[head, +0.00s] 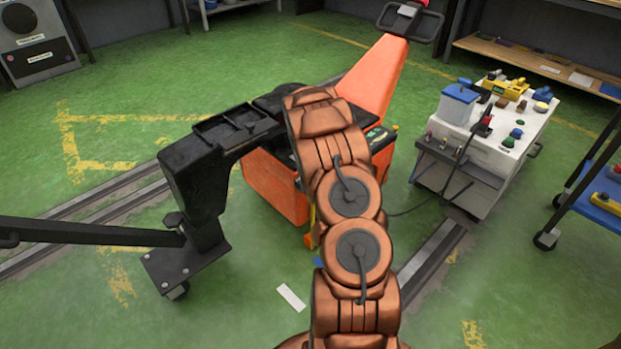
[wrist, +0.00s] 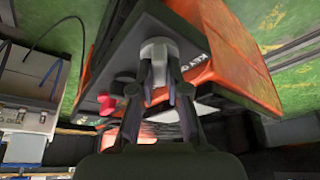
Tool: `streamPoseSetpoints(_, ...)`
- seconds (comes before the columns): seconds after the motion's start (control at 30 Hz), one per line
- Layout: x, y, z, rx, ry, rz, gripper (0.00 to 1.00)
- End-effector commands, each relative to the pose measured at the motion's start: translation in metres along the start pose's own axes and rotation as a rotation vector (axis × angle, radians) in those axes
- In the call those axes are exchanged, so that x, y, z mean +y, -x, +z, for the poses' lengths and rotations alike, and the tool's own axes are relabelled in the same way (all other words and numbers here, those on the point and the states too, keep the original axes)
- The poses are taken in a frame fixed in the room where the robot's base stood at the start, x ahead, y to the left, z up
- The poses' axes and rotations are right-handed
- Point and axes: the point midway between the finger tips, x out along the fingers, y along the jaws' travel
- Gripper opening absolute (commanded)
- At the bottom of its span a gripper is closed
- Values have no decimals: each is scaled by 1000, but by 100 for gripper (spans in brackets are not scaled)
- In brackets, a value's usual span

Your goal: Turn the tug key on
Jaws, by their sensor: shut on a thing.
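The orange tug (head: 272,188) stands in the middle of the head view, with its tall orange tiller column (head: 378,72) leaning up to the right. My copper arm covers much of the tug, and my gripper is hidden there. In the wrist view, the tug's dark panel (wrist: 130,70) is close, with partly covered white lettering that begins "KEY". My gripper (wrist: 158,76) has its fingers drawn together on the grey tug key (wrist: 158,47) at this panel. The fingers hide part of the key, so its turned position cannot be told.
A red knob (wrist: 106,103) sits on the panel left of my fingers. A grey cart (head: 490,145) with tools stands to the tug's right. A black tow frame (head: 205,185) is at its left. Rails (head: 435,258) cross the green floor. A blue shelf trolley (head: 595,205) is at far right.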

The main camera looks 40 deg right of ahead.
Motion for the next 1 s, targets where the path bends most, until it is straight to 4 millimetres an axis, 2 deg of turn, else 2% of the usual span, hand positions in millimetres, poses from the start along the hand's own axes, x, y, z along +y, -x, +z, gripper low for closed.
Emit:
streamPoseSetpoints(0.3,0,-9,2,4,-196,83,0)
streamPoseSetpoints(1.0,-3,-3,-1,3,-596,244,0)
